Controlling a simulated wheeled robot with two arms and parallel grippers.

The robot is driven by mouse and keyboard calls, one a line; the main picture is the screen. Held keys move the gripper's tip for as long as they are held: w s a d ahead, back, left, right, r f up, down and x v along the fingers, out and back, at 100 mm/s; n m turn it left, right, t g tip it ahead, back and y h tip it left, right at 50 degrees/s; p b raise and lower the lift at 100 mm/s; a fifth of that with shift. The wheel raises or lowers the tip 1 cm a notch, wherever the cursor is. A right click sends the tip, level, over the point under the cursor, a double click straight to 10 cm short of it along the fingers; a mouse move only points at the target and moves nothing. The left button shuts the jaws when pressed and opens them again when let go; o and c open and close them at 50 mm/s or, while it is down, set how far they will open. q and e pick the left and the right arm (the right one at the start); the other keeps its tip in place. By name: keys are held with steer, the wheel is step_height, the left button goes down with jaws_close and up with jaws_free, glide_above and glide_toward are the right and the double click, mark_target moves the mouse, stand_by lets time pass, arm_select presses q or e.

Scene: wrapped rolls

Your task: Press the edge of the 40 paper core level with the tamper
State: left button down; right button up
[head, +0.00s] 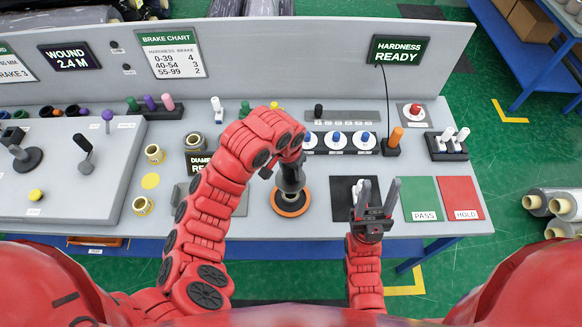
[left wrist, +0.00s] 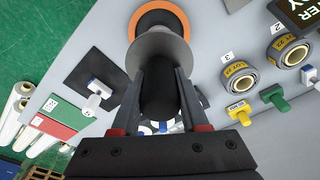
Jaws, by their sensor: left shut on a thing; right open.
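My left gripper (head: 290,168) is shut on the dark handle of the tamper (left wrist: 158,95). The tamper's grey disc (left wrist: 150,46) faces away from the wrist, over an orange-rimmed round piece (head: 290,208) on the bench. The orange rim also shows in the left wrist view (left wrist: 184,17). I cannot tell whether the disc touches it. Small wound rolls with cores (head: 155,153) (head: 142,205) (head: 195,141) stand to the left; two tagged rolls (left wrist: 240,73) (left wrist: 291,51) show in the left wrist view. No 40 marking is readable. My right gripper (head: 378,196) is open, above a black mat.
A brake chart (head: 171,53) and a READY hardness sign (head: 399,51) stand behind. A green PASS pad (head: 422,199) and red HOLD pad (head: 461,198) lie at right. A row of blue-and-white knobs (head: 337,140) is behind the tamper. Coloured stamps (left wrist: 239,109) sit near the rolls.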

arm_select(q)
steer(key=shift+r, duration=0.15)
step_height(320, 180, down, 7)
steer(key=b, duration=0.5)
steer(key=shift+f+b, duration=0.9)
steer(key=shift+f, duration=0.25)
stand_by(1.0)
steer(key=shift+f, duration=0.1)
stand_by(1.2)
step_height(320, 180, up, 8)
steer(key=p, duration=0.8)
steer(key=shift+p, duration=0.4)
